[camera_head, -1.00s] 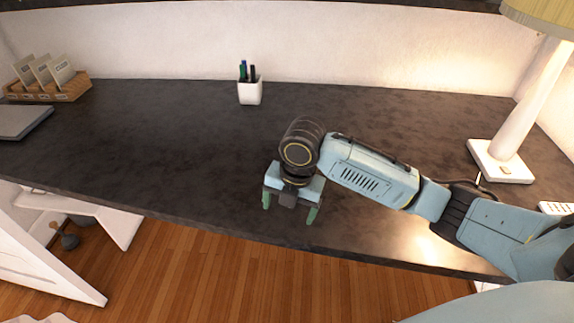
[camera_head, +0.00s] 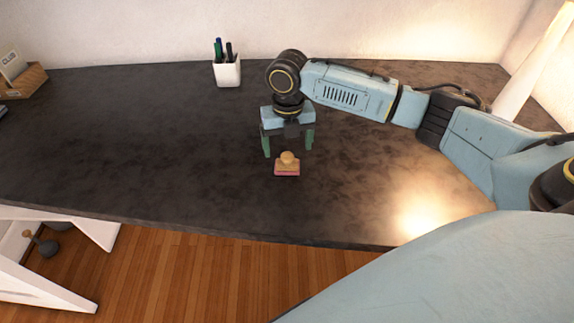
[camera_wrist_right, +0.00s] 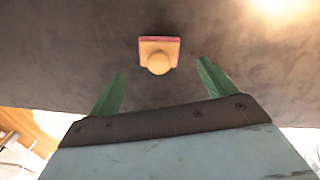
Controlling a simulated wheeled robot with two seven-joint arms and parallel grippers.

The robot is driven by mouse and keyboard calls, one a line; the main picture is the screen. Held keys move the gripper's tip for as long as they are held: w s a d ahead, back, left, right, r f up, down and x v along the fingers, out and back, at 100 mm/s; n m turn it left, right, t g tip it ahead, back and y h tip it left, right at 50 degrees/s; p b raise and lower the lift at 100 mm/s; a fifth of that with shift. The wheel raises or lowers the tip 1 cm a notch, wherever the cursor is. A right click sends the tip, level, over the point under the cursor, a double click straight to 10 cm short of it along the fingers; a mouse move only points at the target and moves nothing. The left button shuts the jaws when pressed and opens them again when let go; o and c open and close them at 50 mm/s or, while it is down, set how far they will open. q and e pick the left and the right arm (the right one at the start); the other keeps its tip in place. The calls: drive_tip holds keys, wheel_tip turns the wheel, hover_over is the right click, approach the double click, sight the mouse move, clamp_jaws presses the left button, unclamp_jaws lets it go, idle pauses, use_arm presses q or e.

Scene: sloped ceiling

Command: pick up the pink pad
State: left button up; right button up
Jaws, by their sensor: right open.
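The pink pad (camera_head: 287,172) is a small stamp-like block with a pink base and a round wooden knob, resting on the dark desk (camera_head: 150,150). My right gripper (camera_head: 288,150) points down with its green fingers apart and empty, just behind the pad in the head view. In the right wrist view the pad (camera_wrist_right: 159,47) lies just beyond the open fingertips (camera_wrist_right: 161,68), roughly centred between them. The gap in height between fingertips and pad is hard to tell. My left gripper is not in view.
A white pen cup (camera_head: 227,71) stands at the back of the desk. A wooden card holder (camera_head: 25,81) is at the far left and a lamp stem (camera_head: 532,62) at the right. The desk around the pad is clear, with its front edge nearer me.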

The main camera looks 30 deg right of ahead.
sight(287, 155)
drive_tip(key=shift+f, duration=0.5)
wheel_tip(287, 155, down, 4)
drive_tip(key=shift+r+b, duration=0.1)
drive_tip(key=shift+b, duration=0.45)
drive_tip(key=shift+f, duration=0.3)
drive_tip(key=shift+c, duration=0.9)
drive_tip(key=c, duration=0.7)
drive_tip(key=shift+r, duration=0.55)
wheel_tip(287, 155, up, 8)
drive_tip(key=shift+f+p, duration=0.15)
drive_tip(key=shift+p, duration=0.75)
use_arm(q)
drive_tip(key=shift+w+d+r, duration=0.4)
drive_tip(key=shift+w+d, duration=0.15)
use_arm(e)
drive_tip(key=shift+r, duration=0.7)
